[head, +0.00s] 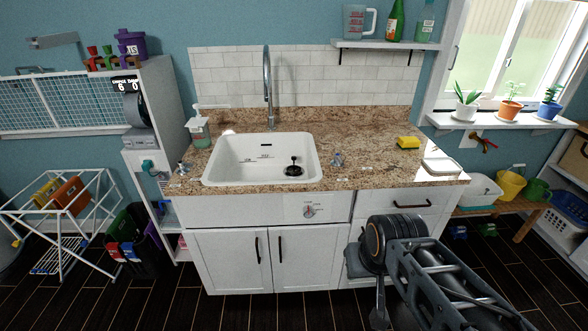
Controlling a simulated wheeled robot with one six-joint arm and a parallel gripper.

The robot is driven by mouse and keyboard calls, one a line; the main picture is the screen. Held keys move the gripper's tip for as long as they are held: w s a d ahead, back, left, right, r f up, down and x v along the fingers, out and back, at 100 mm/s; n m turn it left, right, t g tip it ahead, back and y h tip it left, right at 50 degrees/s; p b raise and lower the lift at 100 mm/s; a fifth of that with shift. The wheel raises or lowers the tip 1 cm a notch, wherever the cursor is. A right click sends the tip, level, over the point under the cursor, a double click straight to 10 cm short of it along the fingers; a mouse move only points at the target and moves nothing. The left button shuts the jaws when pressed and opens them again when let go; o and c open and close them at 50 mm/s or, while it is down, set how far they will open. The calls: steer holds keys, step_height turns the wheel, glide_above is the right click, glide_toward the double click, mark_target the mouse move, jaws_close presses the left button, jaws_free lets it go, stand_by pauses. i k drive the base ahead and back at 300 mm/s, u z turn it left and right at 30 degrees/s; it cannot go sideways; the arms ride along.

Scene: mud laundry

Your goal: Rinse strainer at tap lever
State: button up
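A small black strainer (294,168) with an upright knob sits in the right part of the white sink basin (225,172). A tall chrome tap (268,85) rises behind the sink, its spout over the basin. I cannot make out a lever on it clearly. Small fittings stand on the counter left and right of the sink, too small to identify. My arm reaches in from the lower right, in front of the cabinets and away from the strainer.
The granite counter (375,175) holds a soap bottle (199,132) on the left, a yellow sponge (408,142) and a pale tray (441,166) on the right. A shelf (385,45) with bottles hangs above. A drying rack (62,215) stands at left on the floor.

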mark_target(337, 157)
steer(key=z, duration=0.4)
steer(key=i, duration=1.2)
steer(key=u, duration=0.8)
